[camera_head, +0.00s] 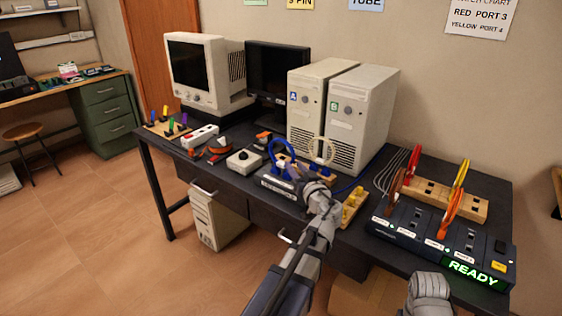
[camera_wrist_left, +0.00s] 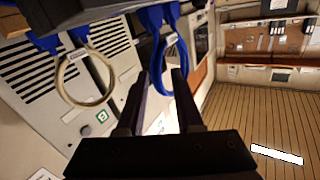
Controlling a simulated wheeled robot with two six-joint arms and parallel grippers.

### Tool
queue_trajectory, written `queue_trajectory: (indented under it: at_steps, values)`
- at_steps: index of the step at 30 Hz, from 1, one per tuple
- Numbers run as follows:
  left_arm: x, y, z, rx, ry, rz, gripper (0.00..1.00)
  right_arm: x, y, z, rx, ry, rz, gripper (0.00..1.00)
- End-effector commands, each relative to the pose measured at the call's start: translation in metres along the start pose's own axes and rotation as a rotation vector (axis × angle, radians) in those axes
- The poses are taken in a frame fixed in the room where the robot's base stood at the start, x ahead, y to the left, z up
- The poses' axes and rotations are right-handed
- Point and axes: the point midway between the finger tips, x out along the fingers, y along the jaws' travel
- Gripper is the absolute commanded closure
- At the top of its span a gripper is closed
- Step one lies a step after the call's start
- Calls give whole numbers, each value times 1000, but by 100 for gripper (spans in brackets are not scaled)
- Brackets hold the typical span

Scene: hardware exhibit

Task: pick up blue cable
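The blue cable (camera_head: 281,147) is a loop standing at a small grey box on the dark table, in front of the computer towers. In the left wrist view the blue cable (camera_wrist_left: 158,75) hangs from the top, with a small white tag, and its lower end shows between my fingers. My left gripper (camera_head: 300,178) is close beside the cable in the head view. In the wrist view the two dark fingers of the left gripper (camera_wrist_left: 160,85) are apart, with a gap around the loop; neither clearly presses on it. Only a grey part of my right arm shows, at bottom right; its gripper is hidden.
A cream cable loop (camera_head: 323,151) stands just right of the blue one. Two beige towers (camera_head: 362,115) stand behind. A black port panel (camera_head: 440,240) with a green READY display and a wooden rack (camera_head: 480,208) with coloured cables lie right. A white box (camera_head: 243,162) lies left.

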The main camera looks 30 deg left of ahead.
Motion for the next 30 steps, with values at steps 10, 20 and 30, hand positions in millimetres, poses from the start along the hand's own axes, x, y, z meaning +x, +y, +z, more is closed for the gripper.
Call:
queue_trajectory:
  at_steps: [10, 20, 30]
  values:
    - [23, 0, 1, 1, -1, -1, 65, 1, 0, 0, 0, 0, 0, 45]
    - [62, 5, 4, 1, -2, -3, 65, 4, 0, 0, 0, 0, 0, 45]
    - [74, 4, 4, 1, -2, -1, 65, 4, 0, 0, 0, 0, 0, 45]
